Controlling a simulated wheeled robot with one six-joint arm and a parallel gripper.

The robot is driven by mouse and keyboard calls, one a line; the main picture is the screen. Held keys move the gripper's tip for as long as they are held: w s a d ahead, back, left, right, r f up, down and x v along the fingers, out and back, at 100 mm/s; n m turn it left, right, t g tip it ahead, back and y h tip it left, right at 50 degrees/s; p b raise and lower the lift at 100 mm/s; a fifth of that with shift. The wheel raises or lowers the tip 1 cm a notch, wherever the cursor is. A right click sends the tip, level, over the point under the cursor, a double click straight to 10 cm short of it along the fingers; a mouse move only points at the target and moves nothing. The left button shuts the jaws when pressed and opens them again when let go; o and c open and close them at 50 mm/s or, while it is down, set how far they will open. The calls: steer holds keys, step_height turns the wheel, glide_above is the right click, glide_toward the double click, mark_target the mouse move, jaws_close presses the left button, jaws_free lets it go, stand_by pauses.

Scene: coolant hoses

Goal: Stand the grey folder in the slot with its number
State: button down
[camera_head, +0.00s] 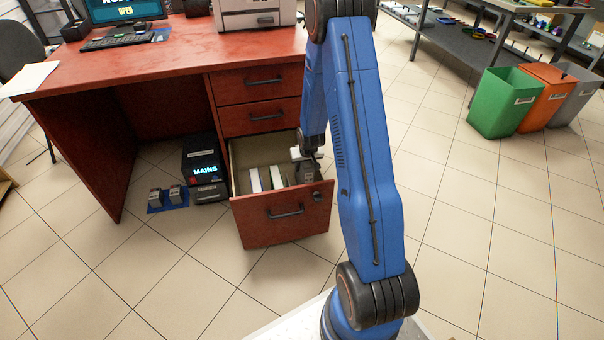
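The bottom drawer (283,222) of the red desk is pulled open. Upright folders stand in it: a whitish one (255,180) at the left and a pale one (277,177) beside it. My gripper (306,168) reaches down into the right part of the drawer, partly behind my blue arm. A grey shape shows at its fingers, too small to tell whether it is the grey folder or part of the gripper. I cannot tell whether the fingers are open or shut. Slot numbers are not readable.
A black box reading MAINS (203,168) and a blue mat (167,199) with small grey blocks are on the floor under the desk. A printer (254,14) and keyboard (124,40) sit on the desk. Bins, including a green one (505,103), stand at right. Tiled floor between is clear.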

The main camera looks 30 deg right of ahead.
steer(key=shift+f, duration=2.45)
steer(key=c, duration=1.2)
jaws_free()
steer(key=shift+r, duration=0.1)
